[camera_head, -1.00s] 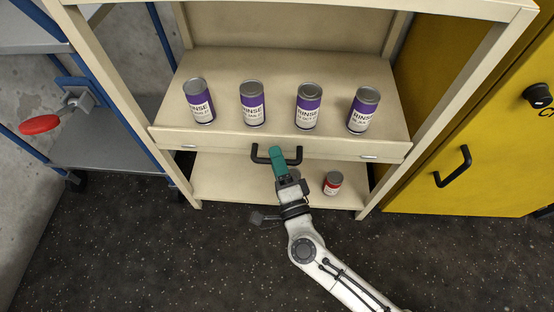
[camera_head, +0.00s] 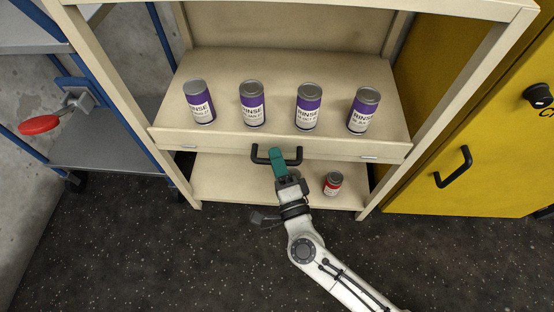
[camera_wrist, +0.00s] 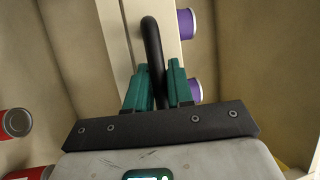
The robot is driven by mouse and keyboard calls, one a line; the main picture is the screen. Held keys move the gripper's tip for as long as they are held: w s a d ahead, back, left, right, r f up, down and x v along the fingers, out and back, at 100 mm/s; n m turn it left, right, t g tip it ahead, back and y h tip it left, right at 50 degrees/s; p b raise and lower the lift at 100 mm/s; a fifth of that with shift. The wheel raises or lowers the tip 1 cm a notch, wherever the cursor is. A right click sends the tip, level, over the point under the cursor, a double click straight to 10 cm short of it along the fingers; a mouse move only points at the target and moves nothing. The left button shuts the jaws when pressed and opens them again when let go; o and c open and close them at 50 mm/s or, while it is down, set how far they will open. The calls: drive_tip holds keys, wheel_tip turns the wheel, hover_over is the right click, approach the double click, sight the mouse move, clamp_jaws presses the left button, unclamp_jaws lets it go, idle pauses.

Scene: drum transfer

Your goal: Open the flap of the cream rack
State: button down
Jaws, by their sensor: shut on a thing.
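The cream rack (camera_head: 460,80) stands ahead of me, with a flap (camera_head: 330,144) along the front edge of its middle shelf. A black bar handle (camera_head: 292,161) is fixed to the flap, and it also shows in the wrist view (camera_wrist: 152,45). My gripper (camera_head: 278,158) is at the handle from the front. In the wrist view, its green fingers (camera_wrist: 160,88) stand on either side of the black bar and are shut on it. The flap stands upright across the shelf front. The fingers cover part of the handle.
Several purple-and-white RINSE cans (camera_head: 252,103) stand on the shelf behind the flap. A small red can (camera_head: 333,184) stands on the lower shelf, right of my gripper. A yellow cabinet (camera_head: 470,120) is at the right and a blue-framed cart (camera_head: 105,150) at the left. The floor in front is clear.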

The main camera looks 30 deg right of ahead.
drive_tip(key=shift+f+b, duration=0.25)
drive_tip(key=shift+b, duration=0.05)
